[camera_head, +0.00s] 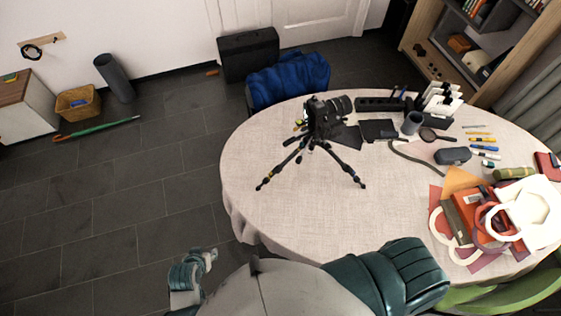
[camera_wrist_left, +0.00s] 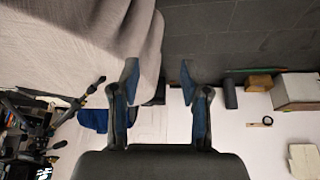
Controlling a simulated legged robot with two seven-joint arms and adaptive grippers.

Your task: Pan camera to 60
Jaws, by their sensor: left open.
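A black camera (camera_head: 328,112) with a long lens pointing right sits on a black tripod (camera_head: 311,155). The tripod stands upright with its legs spread on the round, cloth-covered table (camera_head: 290,215). In the left wrist view, which looks upside down, part of the tripod (camera_wrist_left: 40,112) shows at the left edge. My left gripper (camera_wrist_left: 159,76) is open and empty there, its two fingers apart, with the table cloth beside it. My right gripper is not in view.
The table's front left is clear. A chair with a blue cloth (camera_head: 290,80) stands behind.

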